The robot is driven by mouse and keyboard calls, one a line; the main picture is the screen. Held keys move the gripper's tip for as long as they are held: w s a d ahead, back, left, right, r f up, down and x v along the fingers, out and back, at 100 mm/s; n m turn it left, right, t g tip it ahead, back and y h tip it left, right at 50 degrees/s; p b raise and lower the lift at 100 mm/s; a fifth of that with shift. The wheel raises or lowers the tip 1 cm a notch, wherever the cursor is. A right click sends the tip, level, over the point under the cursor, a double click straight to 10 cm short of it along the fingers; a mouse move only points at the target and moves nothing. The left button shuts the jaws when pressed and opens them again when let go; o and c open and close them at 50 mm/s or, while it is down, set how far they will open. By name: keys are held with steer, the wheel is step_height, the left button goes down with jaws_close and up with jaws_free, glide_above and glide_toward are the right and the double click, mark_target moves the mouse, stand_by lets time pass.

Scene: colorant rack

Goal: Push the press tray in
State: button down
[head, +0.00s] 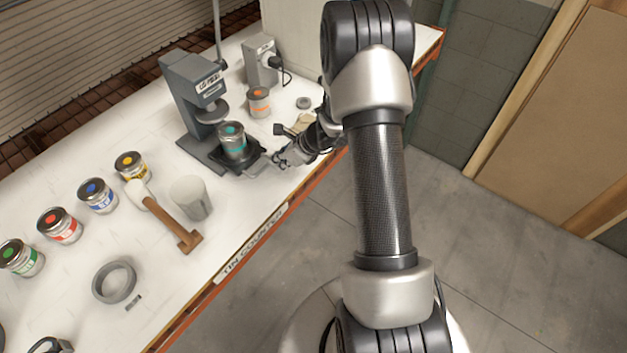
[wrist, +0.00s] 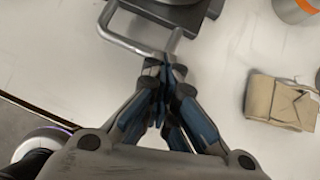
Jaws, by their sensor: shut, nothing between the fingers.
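The press (head: 192,95) stands on the white counter, with its round plate above the tray's inner end. The dark press tray (head: 250,160) sticks out toward the counter's front edge. A tin with a teal dot (head: 232,142) stands upright on the tray. In the wrist view the tray's metal loop handle (wrist: 128,42) points at me. My gripper (wrist: 166,70) is shut and empty, its fingertips right at the handle's outer bar; I cannot tell whether they touch. In the head view my gripper (head: 280,160) is at the tray's front, partly hidden by my arm.
An orange-dotted tin (head: 259,102) and a grey box (head: 261,62) stand behind the tray. A tan folded cloth (wrist: 281,102) lies to the right of my gripper. A mallet (head: 165,218), a grey cup (head: 191,197) and several colored tins are to the left.

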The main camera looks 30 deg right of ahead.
mark_target(264, 154)
steer(key=shift+w+a+p, duration=0.15)
steer(key=shift+w+a, duration=0.15)
steer(key=shift+w, duration=0.55)
steer(key=shift+w+a+p, duration=0.1)
steer(key=shift+w+a, duration=0.25)
steer(key=shift+w, duration=0.55)
steer(key=shift+w+a+p, duration=0.15)
steer(key=shift+w+a, duration=0.15)
steer(key=shift+w, duration=0.55)
